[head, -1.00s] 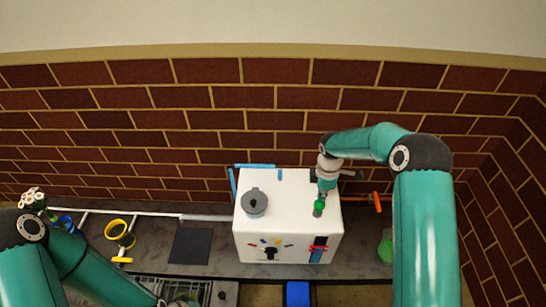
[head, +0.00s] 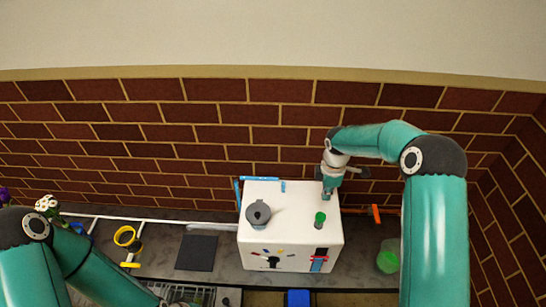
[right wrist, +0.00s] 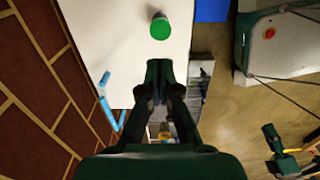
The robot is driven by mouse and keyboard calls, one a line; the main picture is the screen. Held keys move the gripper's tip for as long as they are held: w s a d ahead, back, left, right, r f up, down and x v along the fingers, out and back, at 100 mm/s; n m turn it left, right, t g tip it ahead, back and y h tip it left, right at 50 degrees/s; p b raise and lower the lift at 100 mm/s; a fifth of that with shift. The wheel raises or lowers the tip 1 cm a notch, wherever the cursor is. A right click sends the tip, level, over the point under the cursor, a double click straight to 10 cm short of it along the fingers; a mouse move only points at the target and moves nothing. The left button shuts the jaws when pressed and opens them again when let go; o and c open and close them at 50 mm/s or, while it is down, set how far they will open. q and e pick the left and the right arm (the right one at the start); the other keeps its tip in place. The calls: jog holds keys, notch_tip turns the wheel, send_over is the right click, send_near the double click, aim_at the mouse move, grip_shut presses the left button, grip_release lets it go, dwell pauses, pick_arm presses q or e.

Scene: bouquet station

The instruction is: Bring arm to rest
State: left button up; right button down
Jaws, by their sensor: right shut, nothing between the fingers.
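My right gripper (head: 326,194) is over the back right part of the white box's top (head: 290,213). In the right wrist view its fingers (right wrist: 160,68) are together with nothing between them. A small green-capped piece (head: 320,219) stands on the box top in front of the gripper, apart from it; it also shows in the right wrist view (right wrist: 160,27). My left arm (head: 100,277) comes in at the lower left, and its gripper is out of the picture.
A grey lidded pot (head: 258,214) stands on the box's left side. A dark mat (head: 197,252) and yellow ring (head: 125,236) lie left of the box. A green round thing (head: 388,261) is to the right. A brick wall (head: 190,130) rises behind.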

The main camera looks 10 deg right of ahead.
jog(key=s+a+f+m+y, duration=0.1)
jog(key=s+a+f+m, duration=0.35)
jog(key=s, duration=0.45)
jog(key=s+a+f+m+y, duration=0.25)
jog(key=s+a+m, duration=0.3)
jog(key=s, duration=0.45)
jog(key=s+a+f+m+y, duration=0.1)
jog(key=s+a+f+m, duration=0.4)
jog(key=s, duration=0.4)
notch_tip(320, 180, up, 16)
jog(key=w+m+p, duration=0.2)
jog(key=p, duration=1.3)
jog(key=shift+a+t, duration=0.15)
jog(key=shift+t, duration=0.15)
